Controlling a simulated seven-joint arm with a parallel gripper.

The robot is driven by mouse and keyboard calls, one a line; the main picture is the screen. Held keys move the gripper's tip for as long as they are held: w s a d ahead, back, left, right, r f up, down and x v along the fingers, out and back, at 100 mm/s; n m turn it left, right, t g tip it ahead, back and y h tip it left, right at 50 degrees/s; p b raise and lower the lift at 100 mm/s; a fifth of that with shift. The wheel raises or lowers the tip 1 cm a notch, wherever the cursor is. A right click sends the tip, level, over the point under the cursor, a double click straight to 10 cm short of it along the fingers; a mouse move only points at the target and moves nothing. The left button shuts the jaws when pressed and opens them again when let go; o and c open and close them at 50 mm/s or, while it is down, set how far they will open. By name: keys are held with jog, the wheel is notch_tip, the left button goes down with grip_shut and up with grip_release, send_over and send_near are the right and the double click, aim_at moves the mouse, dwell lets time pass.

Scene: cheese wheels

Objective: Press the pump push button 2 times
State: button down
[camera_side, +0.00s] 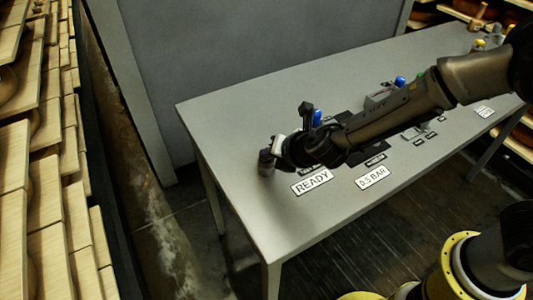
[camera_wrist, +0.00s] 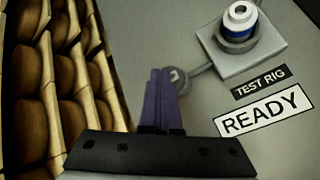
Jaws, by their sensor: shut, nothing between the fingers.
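My gripper (camera_side: 267,163) is at the left part of the grey table in the side view, low over the top. In the wrist view its two dark fingers (camera_wrist: 161,75) are together with nothing between them. Close by the fingertips is a small round grey end piece (camera_wrist: 178,75), joined by a thin grey pipe to a square grey base. On that base stands a white and blue round fitting (camera_wrist: 239,20), labelled TEST RIG. I cannot tell which part is the pump push button; my arm covers much of the table's middle in the side view.
A READY sign (camera_wrist: 264,110) lies beside the test rig; a 0.5 BAR sign (camera_side: 373,177) lies to its right in the side view. A grey unit with a blue top (camera_side: 400,81) stands farther back. Wooden shelves with cheese wheels (camera_side: 40,190) line the left.

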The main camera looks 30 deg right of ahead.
dwell(0.4)
jog(key=shift+r, duration=1.2)
jog(key=shift+r, duration=2.5)
dwell(0.3)
notch_tip(320, 180, up, 4)
jog(key=shift+f, duration=0.1)
dwell(0.4)
jog(key=shift+f, duration=0.1)
send_over(269, 162)
jog(key=shift+f, duration=4.3)
